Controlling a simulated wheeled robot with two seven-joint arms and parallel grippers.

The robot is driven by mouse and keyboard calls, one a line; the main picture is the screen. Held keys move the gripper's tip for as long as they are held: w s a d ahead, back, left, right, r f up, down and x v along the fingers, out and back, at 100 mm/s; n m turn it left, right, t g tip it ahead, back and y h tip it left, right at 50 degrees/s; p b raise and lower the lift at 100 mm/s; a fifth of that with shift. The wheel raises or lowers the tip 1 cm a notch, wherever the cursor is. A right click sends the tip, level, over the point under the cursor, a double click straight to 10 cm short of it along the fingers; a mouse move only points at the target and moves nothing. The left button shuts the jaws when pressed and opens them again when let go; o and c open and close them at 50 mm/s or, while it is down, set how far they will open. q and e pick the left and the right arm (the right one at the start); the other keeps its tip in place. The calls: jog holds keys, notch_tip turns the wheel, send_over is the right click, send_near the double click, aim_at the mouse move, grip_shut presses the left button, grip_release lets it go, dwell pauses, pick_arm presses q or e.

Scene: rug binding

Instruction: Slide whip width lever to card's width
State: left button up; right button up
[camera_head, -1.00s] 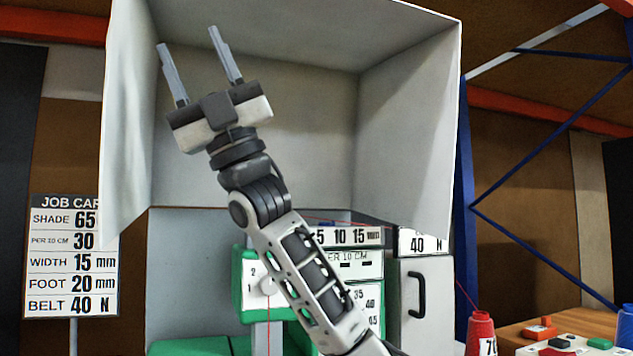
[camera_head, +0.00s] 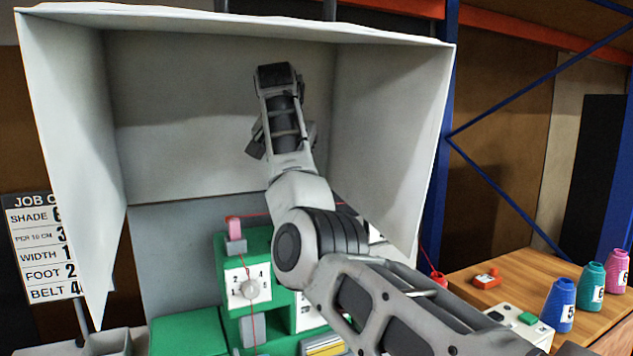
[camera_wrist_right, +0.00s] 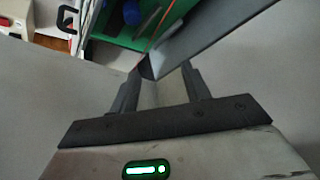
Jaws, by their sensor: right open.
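The job card (camera_head: 38,262) stands at the left in the head view. Its right side is covered by the hood, so the WIDTH row shows only a "1". The green machine (camera_head: 232,314) stands below the hood, with a white numbered dial plate (camera_head: 249,288) on its front. My right arm crosses in front of the machine; the width scale and its lever cannot be made out. The arm's far end is up inside the hood, its fingertips unclear there. In the right wrist view my right gripper (camera_wrist_right: 160,82) is open, with nothing seen held between its fingers. My left gripper is out of view.
The grey hood (camera_head: 390,130) surrounds the arm's far end on the back and sides. A wooden bench (camera_head: 480,268) at the right holds several numbered yarn cones, a blue one (camera_head: 558,305) among them, and a red button box (camera_head: 487,279). A blue rack post (camera_head: 440,150) stands beside the hood.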

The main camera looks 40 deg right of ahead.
jog(key=f+g, duration=0.1)
jog(key=f, duration=0.3)
jog(key=d+f+g+p, duration=0.1)
jog(key=f, duration=0.3)
jog(key=s+f+m+y+p, duration=0.1)
jog(key=f, duration=0.2)
jog(key=shift+d+f+g, duration=0.35)
jog(key=shift+f+g, duration=0.05)
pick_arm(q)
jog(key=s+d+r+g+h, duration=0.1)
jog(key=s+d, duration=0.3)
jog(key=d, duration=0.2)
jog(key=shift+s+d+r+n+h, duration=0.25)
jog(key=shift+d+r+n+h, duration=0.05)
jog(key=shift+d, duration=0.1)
pick_arm(e)
jog(key=shift+w+d+f, duration=0.1)
jog(key=shift+f, duration=0.2)
